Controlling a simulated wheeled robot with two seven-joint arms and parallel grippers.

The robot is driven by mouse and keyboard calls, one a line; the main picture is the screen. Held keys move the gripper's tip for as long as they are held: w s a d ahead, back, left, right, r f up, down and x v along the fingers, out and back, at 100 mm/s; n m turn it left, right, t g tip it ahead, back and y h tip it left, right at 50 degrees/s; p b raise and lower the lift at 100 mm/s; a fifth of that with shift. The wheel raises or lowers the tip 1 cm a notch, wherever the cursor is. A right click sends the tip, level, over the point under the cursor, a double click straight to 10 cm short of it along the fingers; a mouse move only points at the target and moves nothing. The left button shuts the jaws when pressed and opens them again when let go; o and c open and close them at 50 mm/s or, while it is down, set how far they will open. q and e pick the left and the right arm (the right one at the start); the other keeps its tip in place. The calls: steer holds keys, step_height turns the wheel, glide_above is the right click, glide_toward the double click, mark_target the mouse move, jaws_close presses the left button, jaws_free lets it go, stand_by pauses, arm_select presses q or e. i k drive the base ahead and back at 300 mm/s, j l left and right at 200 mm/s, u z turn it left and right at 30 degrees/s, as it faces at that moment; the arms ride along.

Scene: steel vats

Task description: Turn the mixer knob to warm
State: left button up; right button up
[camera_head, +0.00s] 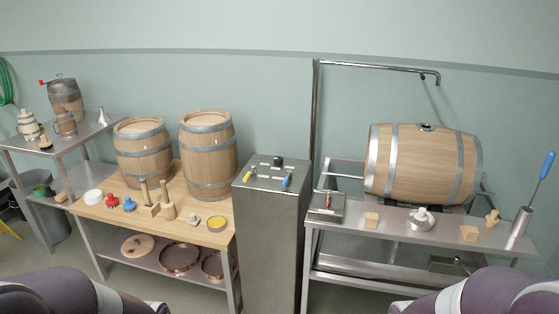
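A steel pedestal (270,230) stands in the middle of the view. Its sloped top carries a small black knob (278,162) at the back, a yellow handle (249,175) on the left and a blue handle (287,180) on the right. Small pale labels lie among them, too small to read. I cannot tell for certain which is the mixer knob; the black one sits between the two coloured handles. Neither of my grippers shows. Only rounded parts of my own arms are at the bottom left and bottom right, apart from the pedestal.
A wooden-topped table (190,225) with two upright barrels and several small tools stands left of the pedestal. A steel bench (345,227) on the right holds a small control box (327,204) and a lying barrel (423,163). The pedestal's top is uncovered.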

mark_target(278, 161)
steer(key=i+z, duration=0.3)
steer(key=i, duration=0.85)
steer(key=j, duration=0.1)
